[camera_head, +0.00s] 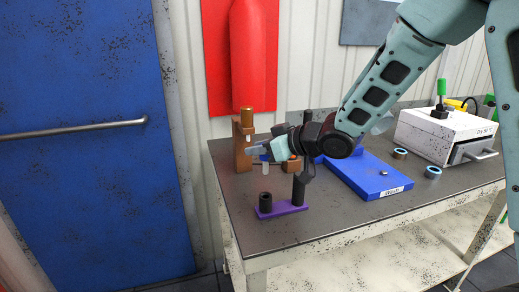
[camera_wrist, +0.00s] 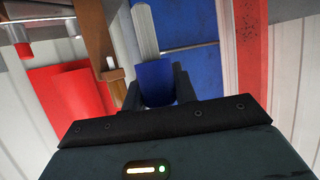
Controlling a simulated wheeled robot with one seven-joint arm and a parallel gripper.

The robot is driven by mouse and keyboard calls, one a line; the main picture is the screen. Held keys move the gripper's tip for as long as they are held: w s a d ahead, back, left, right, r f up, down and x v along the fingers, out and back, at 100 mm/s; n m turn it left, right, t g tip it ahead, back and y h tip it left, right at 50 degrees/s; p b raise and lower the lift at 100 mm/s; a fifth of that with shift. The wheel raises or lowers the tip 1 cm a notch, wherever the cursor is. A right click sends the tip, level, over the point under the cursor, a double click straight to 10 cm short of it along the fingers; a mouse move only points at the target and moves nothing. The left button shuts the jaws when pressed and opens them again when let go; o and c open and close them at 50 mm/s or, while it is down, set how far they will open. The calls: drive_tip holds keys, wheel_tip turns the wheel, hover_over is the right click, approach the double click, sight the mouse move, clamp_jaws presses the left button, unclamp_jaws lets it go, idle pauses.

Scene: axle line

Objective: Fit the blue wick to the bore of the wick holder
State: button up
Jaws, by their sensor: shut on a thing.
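My gripper (camera_head: 262,151) is shut on the blue wick (camera_head: 265,167), held roughly upright with its pale rod hanging down. In the wrist view its blue body (camera_wrist: 155,82) sits between the fingertips (camera_wrist: 158,92) and the pale rod points away. What looks like the wick holder (camera_head: 265,203) is a black upright sleeve on a purple base, at the table's front left. The rod hangs above the sleeve in the head view, apart from it. I cannot see into the bore.
A black post (camera_head: 299,189) rises from the purple base's right end, close to my arm. A brown stand (camera_head: 242,147) is behind the gripper. A blue tray (camera_head: 371,180), dark rings (camera_head: 432,172) and a white box (camera_head: 440,132) are to the right. The front middle tabletop is clear.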

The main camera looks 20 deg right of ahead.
drive_tip(key=shift+r, duration=0.1)
drive_tip(key=shift+f+b, duration=2.05)
drive_tip(key=shift+f, duration=0.8)
drive_tip(key=shift+f, duration=0.15)
drive_tip(key=shift+f+b, duration=2.15)
drive_tip(key=shift+f, duration=0.6)
drive_tip(key=shift+s+f, duration=0.1)
drive_tip(key=shift+f, duration=0.05)
drive_tip(key=o, duration=1)
